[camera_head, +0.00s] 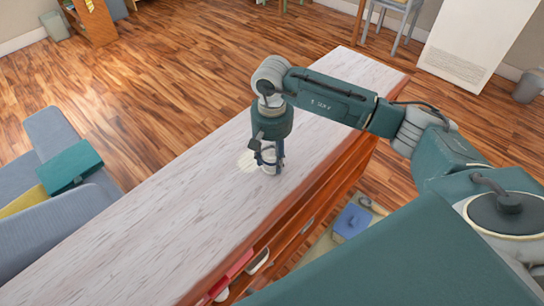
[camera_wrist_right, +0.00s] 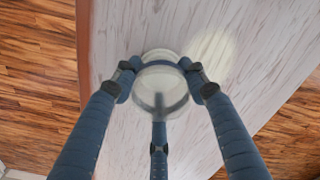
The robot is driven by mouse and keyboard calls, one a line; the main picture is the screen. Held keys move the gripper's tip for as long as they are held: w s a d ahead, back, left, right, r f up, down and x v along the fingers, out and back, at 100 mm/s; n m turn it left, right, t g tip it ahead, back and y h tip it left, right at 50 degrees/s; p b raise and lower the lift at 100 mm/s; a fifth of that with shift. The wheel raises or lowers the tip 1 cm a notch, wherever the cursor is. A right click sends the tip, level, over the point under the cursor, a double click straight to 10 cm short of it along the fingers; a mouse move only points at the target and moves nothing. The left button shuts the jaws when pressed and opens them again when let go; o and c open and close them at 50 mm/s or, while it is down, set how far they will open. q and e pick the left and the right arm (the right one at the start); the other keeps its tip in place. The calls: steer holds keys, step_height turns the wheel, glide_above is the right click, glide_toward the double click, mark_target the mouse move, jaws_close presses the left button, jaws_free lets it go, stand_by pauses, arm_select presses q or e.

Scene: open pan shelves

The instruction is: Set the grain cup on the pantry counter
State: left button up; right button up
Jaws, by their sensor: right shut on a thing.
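The grain cup (camera_head: 269,169) is a small pale, round cup, largely covered by the fingers in the head view. My right gripper (camera_head: 268,155) points down over the pantry counter (camera_head: 195,205) and is shut around the cup. In the right wrist view, the blue fingers close around the cup (camera_wrist_right: 160,72) from several sides. The counter has a whitish, wood-grained top. The cup is at or just above this top; I cannot tell whether it touches. My left gripper is out of view.
A pale round patch (camera_head: 246,161) lies on the counter just left of the cup. The rest of the visible top is bare. A grey-blue sofa (camera_head: 45,245) stands beyond the counter at left.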

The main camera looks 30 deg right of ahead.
steer(key=shift+f, duration=0.15)
steer(key=o, duration=1.2)
steer(key=shift+r, duration=0.2)
step_height(320, 180, up, 8)
steer(key=p, duration=0.3)
steer(key=shift+f+p, duration=0.15)
steer(key=shift+p, duration=0.25)
stand_by(0.7)
steer(key=shift+s+f, duration=0.1)
